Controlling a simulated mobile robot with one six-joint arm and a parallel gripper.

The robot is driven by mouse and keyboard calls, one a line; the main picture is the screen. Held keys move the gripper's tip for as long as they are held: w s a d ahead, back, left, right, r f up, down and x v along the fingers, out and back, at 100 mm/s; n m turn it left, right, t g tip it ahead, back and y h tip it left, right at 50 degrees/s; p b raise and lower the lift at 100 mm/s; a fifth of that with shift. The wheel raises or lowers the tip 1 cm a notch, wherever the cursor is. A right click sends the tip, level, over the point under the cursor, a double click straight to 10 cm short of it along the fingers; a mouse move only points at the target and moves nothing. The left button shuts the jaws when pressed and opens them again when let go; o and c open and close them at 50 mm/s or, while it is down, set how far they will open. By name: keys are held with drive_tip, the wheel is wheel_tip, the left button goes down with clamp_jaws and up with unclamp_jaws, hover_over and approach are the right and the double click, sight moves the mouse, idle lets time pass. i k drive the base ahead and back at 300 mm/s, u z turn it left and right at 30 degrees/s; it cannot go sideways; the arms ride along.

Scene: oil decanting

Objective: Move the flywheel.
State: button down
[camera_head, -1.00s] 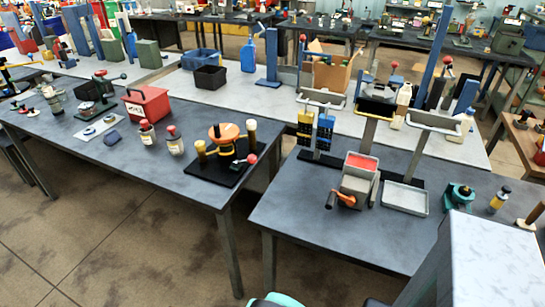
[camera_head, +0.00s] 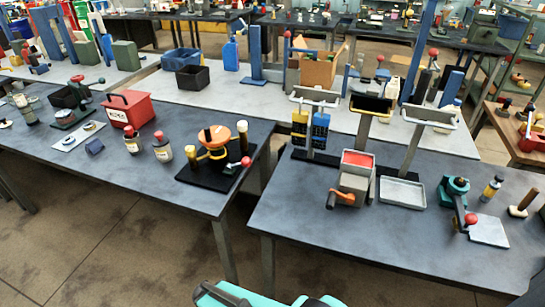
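I cannot tell for sure which thing is the flywheel. That device also has an orange bowl-like part (camera_head: 214,137), yellowish posts and a red-knobbed lever. A teal device (camera_head: 456,189) with a red-knobbed arm stands on the right table. My gripper is not in view. Teal and dark parts at the bottom edge look like my own body.
The left table (camera_head: 150,190) holds a red box (camera_head: 127,108) and two small bottles. The right table (camera_head: 300,225) holds a grey box with an orange crank (camera_head: 352,178), a shallow tray (camera_head: 403,191) and a pale plate (camera_head: 489,230). A gap separates the tables. Their front areas are clear.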

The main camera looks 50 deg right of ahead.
sight(216, 135)
drive_tip(key=z, duration=1.05)
drive_tip(key=k, duration=1)
drive_tip(key=i, duration=0.95)
